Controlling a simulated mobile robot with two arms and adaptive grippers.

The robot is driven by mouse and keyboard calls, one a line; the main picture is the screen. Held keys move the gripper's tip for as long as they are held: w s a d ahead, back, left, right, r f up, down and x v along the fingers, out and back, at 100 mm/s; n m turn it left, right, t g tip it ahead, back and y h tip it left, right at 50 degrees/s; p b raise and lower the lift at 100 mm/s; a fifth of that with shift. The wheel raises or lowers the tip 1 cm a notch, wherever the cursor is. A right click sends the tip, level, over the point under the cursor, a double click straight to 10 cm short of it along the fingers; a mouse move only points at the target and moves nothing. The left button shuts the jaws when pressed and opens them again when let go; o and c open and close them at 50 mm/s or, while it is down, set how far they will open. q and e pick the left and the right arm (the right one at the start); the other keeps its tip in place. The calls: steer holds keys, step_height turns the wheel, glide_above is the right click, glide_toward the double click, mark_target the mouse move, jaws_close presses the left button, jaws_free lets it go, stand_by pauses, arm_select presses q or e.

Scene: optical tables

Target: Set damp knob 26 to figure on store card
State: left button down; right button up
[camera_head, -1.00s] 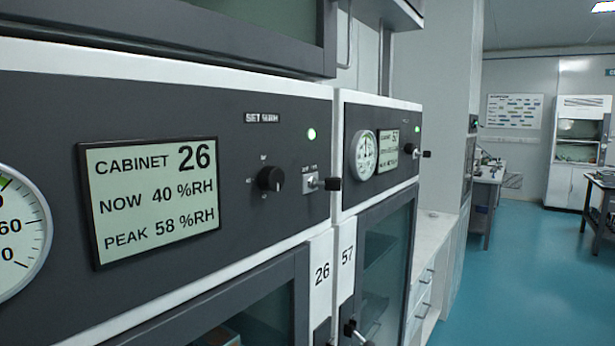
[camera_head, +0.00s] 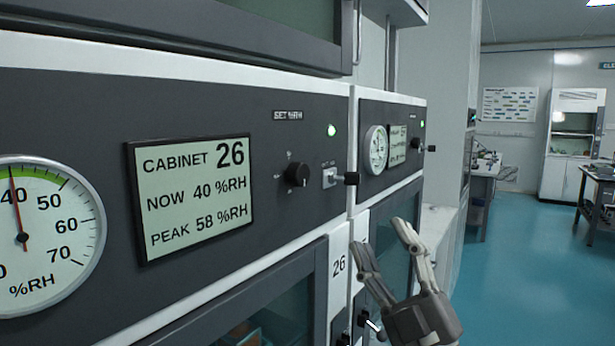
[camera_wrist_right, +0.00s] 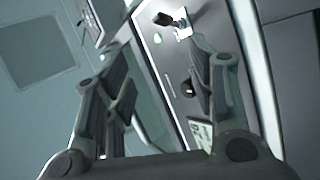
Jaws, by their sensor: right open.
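The marks around the knob are too small to read. My right gripper (camera_head: 383,237) is open and empty, below and to the right of the knob and apart from it, in front of cabinet 57. No store card can be made out. My left gripper is out of view.
A round %RH gauge (camera_head: 42,232) is left of the display. A switch with a black lever (camera_head: 340,178) juts out just right of the knob. Cabinet 57's panel (camera_head: 400,112) stands farther right. The blue floor (camera_head: 535,260) is open at right.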

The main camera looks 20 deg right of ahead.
mark_target(304, 177)
steer(key=s+a+r+n+g+y, duration=0.5)
steer(key=n+g+y, duration=0.35)
steer(key=n, duration=0.65)
steer(key=s+a+r+n+g+y, duration=0.35)
steer(key=a+n+g+y, duration=0.45)
steer(key=n, duration=0.7)
steer(key=w+d+r+m+t+h, duration=0.2)
steer(key=w+d+t+h, duration=0.2)
steer(key=d+h, duration=0.5)
steer(key=p+x, duration=0.4)
steer(key=x, duration=0.5)
steer(key=shift+w, duration=0.2)
steer(key=shift+w+a+f, duration=0.1)
steer(key=shift+w+a, duration=0.3)
steer(key=shift+w, duration=0.1)
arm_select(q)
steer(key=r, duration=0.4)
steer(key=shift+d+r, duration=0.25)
arm_select(e)
steer(key=c, duration=1)
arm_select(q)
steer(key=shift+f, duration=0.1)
arm_select(e)
steer(key=shift+n, duration=0.3)
